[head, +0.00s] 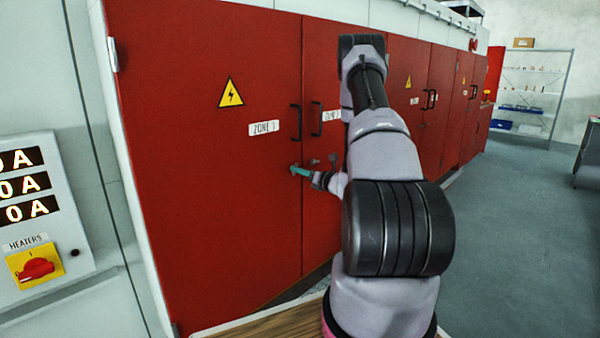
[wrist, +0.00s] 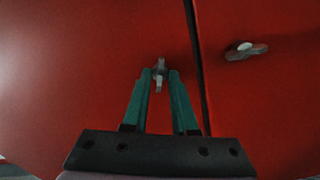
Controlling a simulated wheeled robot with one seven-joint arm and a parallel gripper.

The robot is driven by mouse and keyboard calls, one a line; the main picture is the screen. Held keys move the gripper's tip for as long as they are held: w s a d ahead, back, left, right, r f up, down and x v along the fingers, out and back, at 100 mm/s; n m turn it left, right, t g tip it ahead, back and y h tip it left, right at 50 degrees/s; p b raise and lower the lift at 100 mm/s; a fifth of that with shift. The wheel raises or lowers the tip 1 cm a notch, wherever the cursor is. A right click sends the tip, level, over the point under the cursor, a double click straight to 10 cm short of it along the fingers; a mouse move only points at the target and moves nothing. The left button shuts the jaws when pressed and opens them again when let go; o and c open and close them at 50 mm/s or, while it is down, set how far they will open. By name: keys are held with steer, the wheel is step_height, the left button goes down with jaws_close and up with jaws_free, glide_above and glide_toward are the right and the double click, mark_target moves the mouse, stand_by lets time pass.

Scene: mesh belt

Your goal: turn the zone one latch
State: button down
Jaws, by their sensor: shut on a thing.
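The zone one latch (wrist: 159,68) is a small grey metal handle on the red zone one door (head: 210,190). In the wrist view it stands about upright between the tips of my gripper's teal fingers (wrist: 160,78), which are shut on it. In the head view my gripper (head: 296,170) is at the door's right edge, below the black pull handle (head: 296,122), and its fingers hide the latch. The "ZONE 1" label (head: 264,127) is on the same door, left of the pull handle. The door looks closed.
A second latch (wrist: 246,50) sits on the neighbouring red door, right of the dark seam. That door has its own black pull handle (head: 316,118). A grey panel with a red and yellow heaters switch (head: 36,267) is at left. Open grey floor (head: 520,230) lies at right.

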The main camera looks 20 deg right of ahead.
steer(key=shift+n, duration=2.2)
steer(key=c, duration=1)
jaws_free()
steer(key=shift+s, duration=0.1)
steer(key=v, duration=1)
steer(key=shift+s+d, duration=0.15)
steer(key=shift+s, duration=0.15)
